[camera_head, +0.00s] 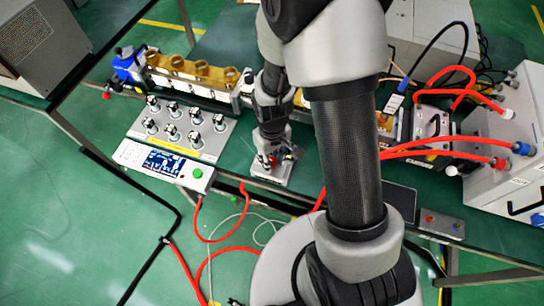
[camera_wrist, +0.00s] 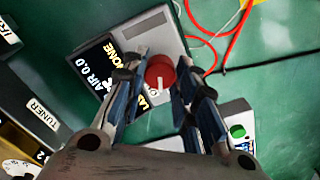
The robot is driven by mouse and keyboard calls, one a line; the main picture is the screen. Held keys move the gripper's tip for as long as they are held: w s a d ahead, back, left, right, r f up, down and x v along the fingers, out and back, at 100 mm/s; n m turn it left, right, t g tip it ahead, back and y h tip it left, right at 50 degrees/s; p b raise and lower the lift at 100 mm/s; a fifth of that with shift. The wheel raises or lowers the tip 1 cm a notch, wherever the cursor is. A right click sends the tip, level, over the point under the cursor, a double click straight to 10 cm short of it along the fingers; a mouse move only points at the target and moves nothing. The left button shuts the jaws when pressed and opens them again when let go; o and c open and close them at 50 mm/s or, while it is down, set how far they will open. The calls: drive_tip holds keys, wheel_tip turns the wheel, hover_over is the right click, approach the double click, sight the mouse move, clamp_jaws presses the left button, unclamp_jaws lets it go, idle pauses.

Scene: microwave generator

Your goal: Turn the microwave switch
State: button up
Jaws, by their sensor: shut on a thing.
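The microwave switch is a round red knob (camera_wrist: 160,74) with a white pointer line, on a light grey box (camera_wrist: 152,32) with a black label panel. In the wrist view the knob lies between the two fingers of my gripper (camera_wrist: 161,66), which is shut on it. The pointer line runs nearly up and down in that view. In the head view my gripper (camera_head: 274,158) reaches down onto the small box (camera_head: 270,175) at the table's front edge. There the fingers mostly hide the knob.
A panel of several black-and-white knobs (camera_head: 182,128) and a display unit with a green button (camera_head: 165,163) stand to the left. Brass-topped equipment (camera_head: 195,70) lies behind. Red cables (camera_head: 430,150) run at right and below the table edge.

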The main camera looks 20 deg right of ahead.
sight(272, 161)
drive_tip(key=m, duration=0.3)
drive_tip(key=shift+m, duration=2.3)
drive_tip(key=o, duration=1)
drive_tip(key=shift+o, duration=0.2)
wheel_tip(272, 161, up, 12)
